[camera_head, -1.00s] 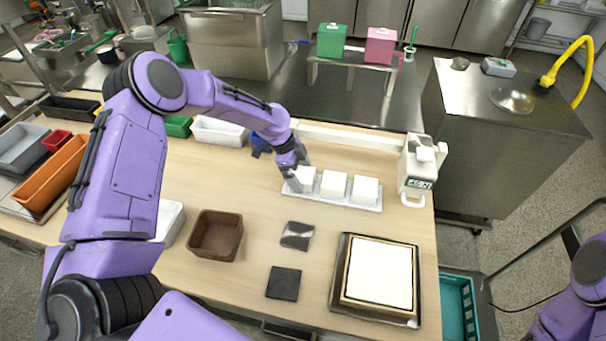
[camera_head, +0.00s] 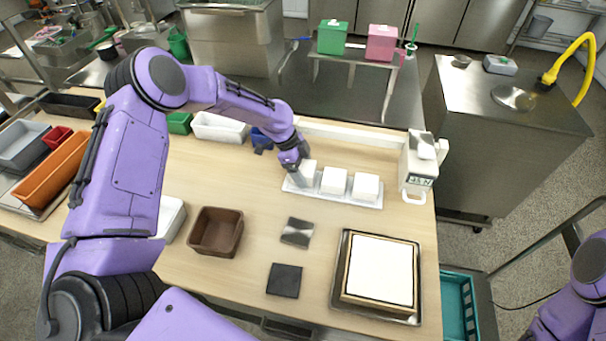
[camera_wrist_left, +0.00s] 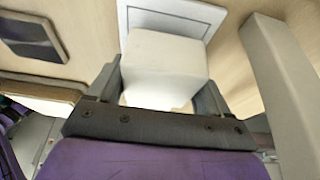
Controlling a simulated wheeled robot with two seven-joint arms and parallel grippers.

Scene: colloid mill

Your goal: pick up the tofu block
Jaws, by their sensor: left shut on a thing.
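Two white tofu blocks, a middle one (camera_head: 334,181) and a right one (camera_head: 365,187), sit on a white tray (camera_head: 345,202) on the wooden table. A third tofu block (camera_head: 309,169) is at the tray's left end, in my left gripper (camera_head: 300,180). In the left wrist view this block (camera_wrist_left: 165,65) is between the two fingers, which are shut on its sides. It looks slightly raised, but the fingers partly hide its underside. My right gripper is out of view; only part of the right arm shows at the right edge.
A white device (camera_head: 418,165) stands just right of the tray. A brown bin (camera_head: 216,231), a dark square pad (camera_head: 284,281), a grey plate (camera_head: 297,232) and a framed white board (camera_head: 380,272) lie nearer. A low white ledge (camera_head: 350,136) runs behind the tray.

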